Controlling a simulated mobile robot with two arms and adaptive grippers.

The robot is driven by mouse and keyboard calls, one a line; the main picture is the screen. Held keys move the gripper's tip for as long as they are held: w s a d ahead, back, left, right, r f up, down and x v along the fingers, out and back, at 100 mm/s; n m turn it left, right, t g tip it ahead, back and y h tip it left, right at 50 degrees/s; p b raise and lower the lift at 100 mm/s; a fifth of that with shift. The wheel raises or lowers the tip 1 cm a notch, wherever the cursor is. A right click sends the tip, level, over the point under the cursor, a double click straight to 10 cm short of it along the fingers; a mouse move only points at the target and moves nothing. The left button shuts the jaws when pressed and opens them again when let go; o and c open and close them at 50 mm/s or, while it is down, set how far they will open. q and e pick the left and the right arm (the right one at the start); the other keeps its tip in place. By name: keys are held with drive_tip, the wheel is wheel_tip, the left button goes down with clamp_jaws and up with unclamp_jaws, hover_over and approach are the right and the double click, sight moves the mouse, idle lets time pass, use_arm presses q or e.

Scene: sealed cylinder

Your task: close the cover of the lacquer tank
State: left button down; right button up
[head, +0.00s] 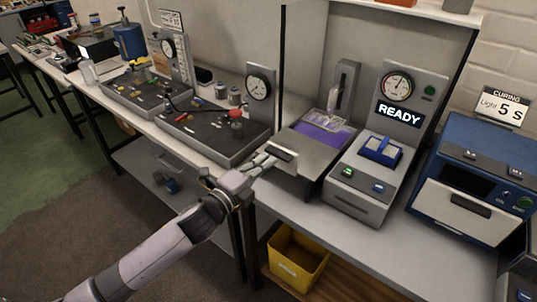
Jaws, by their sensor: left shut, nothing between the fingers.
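The lacquer tank (323,137) stands on the bench right of centre, with purple lacquer showing at its back. A flat grey cover (306,158) lies over the front part, so the purple part is uncovered. A pale handle-like bar (284,151) is at the cover's left front edge. My left gripper (266,160) is shut and empty, with its fingertips right at this bar; I cannot tell whether they touch it. A clear rack (327,121) sits at the purple surface below an upright grey slide. My right gripper is out of view.
A grey unit with a dial and a READY display (399,114) stands right of the tank. A blue curing box (475,180) is further right. Dark trays with small parts (205,130) lie to the left. A yellow bin (297,262) stands below the bench.

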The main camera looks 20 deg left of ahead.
use_arm(q)
drive_tip(key=shift+x, duration=0.95)
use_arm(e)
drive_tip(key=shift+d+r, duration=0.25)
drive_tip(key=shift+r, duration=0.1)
